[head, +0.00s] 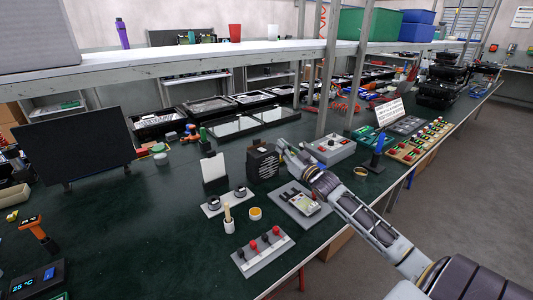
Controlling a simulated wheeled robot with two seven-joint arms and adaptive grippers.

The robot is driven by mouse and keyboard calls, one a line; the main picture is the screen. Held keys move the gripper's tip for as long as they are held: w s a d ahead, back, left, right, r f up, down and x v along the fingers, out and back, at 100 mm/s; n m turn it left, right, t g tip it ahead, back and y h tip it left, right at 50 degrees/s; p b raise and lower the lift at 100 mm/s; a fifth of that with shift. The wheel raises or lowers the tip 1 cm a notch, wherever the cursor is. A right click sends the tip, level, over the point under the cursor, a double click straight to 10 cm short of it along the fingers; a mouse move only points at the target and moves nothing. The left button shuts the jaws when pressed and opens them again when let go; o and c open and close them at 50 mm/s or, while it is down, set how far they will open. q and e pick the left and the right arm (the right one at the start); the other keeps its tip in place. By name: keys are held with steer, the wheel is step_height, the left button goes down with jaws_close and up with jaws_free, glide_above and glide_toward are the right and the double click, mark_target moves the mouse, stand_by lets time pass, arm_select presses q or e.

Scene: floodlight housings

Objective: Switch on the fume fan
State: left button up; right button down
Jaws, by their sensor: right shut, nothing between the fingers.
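The fume fan (263,164) looks to be the black box with a round grille on its front, standing upright on the dark green bench top. I cannot make out its switch. My right gripper (284,150) is shut and empty at the fan's upper right side, with its tips very close to the box. I cannot tell whether they touch it. My left gripper is not in view.
A switch panel (263,253) with red and black knobs lies in front. A metal post (328,75) rises behind.

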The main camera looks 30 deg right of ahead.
mark_target(262, 149)
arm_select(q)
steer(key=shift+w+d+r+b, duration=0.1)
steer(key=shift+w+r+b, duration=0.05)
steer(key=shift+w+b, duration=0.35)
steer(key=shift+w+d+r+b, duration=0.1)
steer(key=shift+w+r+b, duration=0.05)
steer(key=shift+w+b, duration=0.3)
arm_select(e)
steer(key=shift+w+f, duration=0.1)
steer(key=shift+f, duration=1.1)
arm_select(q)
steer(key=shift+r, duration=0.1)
arm_select(e)
steer(key=shift+w+r, duration=0.1)
steer(key=shift+w, duration=0.1)
